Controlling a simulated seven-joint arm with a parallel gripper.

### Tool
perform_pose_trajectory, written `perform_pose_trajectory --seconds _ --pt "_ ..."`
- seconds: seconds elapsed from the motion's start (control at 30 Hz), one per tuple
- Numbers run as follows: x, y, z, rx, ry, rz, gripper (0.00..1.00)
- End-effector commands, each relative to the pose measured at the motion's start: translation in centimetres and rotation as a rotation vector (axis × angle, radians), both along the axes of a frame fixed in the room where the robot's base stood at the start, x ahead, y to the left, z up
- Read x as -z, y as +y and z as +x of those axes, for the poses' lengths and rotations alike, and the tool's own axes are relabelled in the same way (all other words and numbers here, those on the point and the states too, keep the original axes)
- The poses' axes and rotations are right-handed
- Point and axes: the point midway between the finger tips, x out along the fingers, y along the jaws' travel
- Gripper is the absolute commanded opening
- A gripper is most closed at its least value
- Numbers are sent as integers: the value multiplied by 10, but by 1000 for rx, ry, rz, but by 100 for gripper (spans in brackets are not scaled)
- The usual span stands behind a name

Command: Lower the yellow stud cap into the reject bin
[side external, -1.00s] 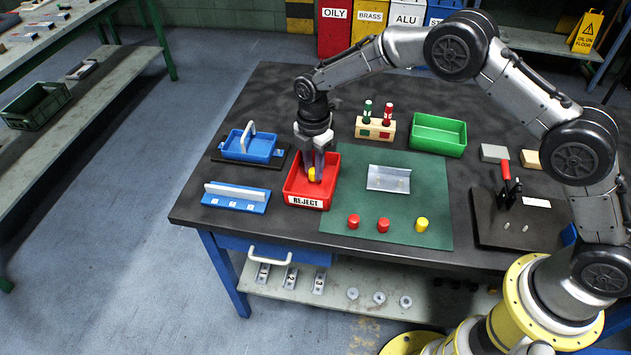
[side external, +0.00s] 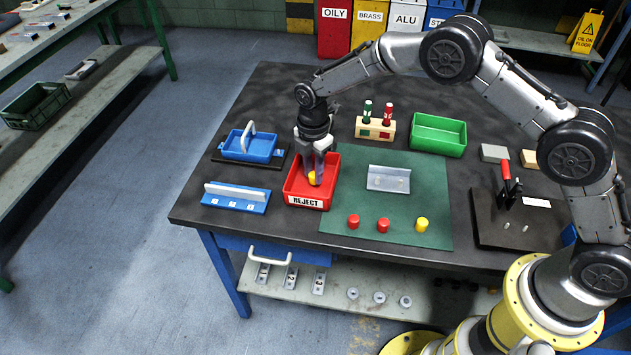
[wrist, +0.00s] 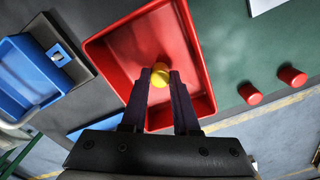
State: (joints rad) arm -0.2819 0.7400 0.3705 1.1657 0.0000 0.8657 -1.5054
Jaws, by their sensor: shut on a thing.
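The yellow stud cap (side external: 312,178) is between the fingertips of my gripper (side external: 317,170), inside the walls of the red reject bin (side external: 330,190). In the wrist view the cap (wrist: 160,73) sits at the ends of both fingers (wrist: 160,80), with the red bin (wrist: 120,45) around it. My gripper is shut on the cap and points down. The cap is low in the bin; I cannot tell whether it touches the floor. No other part shows in the bin. Another yellow cap (side external: 421,224) stands on the green mat (side external: 385,236).
Two red caps (side external: 353,221) (side external: 383,225) and a bent metal part (side external: 389,178) are on the mat. A blue tray with a handle (side external: 250,148) and a blue rack (side external: 236,198) lie left of the bin. A green bin (side external: 438,134) stands behind.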

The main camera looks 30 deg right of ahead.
Motion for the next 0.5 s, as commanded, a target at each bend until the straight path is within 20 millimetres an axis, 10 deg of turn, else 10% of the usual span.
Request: perform_pose_trajectory --seconds 0.5 --pt "7 0 0 0 0 0 0"
